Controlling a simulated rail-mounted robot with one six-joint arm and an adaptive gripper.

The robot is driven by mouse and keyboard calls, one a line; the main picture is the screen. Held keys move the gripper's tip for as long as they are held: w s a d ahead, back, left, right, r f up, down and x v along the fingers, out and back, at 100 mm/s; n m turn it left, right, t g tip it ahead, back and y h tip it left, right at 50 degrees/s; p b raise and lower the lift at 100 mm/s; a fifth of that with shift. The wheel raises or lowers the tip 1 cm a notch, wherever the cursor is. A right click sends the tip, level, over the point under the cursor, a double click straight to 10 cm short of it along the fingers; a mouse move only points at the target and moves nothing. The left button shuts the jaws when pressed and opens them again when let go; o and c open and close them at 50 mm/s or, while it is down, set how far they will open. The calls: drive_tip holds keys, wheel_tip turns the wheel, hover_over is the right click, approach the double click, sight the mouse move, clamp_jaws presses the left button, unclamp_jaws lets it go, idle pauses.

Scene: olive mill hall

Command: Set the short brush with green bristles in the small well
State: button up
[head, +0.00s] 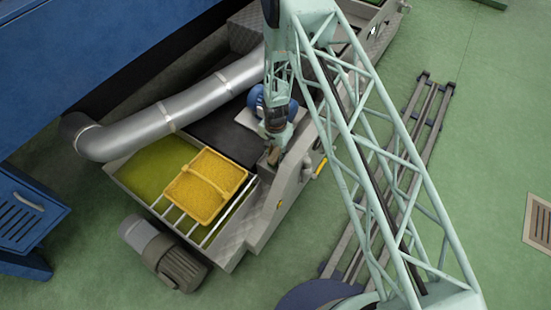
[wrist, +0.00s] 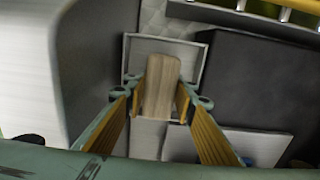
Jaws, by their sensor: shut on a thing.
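My gripper (head: 274,146) hangs over the machine's edge, right of the yellow basket. In the wrist view my gripper (wrist: 158,103) is shut on a pale wooden piece (wrist: 162,78), which looks like the brush's back or handle. Green bristles cannot be seen. The piece also shows small in the head view (head: 272,156). A small square well with a light grey rim (wrist: 201,62) lies below and around the piece in the wrist view. The piece overlaps the well in the picture; I cannot tell whether it touches the floor of the well.
A yellow basket (head: 206,187) full of yellow grains sits on bars over a green-filled trough (head: 158,168). A dark flat surface (wrist: 245,85) lies right of the well. A pale plate (wrist: 262,148) lies nearby. A large silver pipe (head: 185,105) crosses behind.

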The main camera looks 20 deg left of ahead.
sight(275, 154)
drive_tip(key=shift+f, duration=0.6)
drive_tip(key=shift+f, duration=0.2)
drive_tip(key=o, duration=0.9)
drive_tip(key=shift+r, duration=0.15)
drive_tip(key=shift+r+p, duration=1.1)
drive_tip(key=shift+r, duration=4.95)
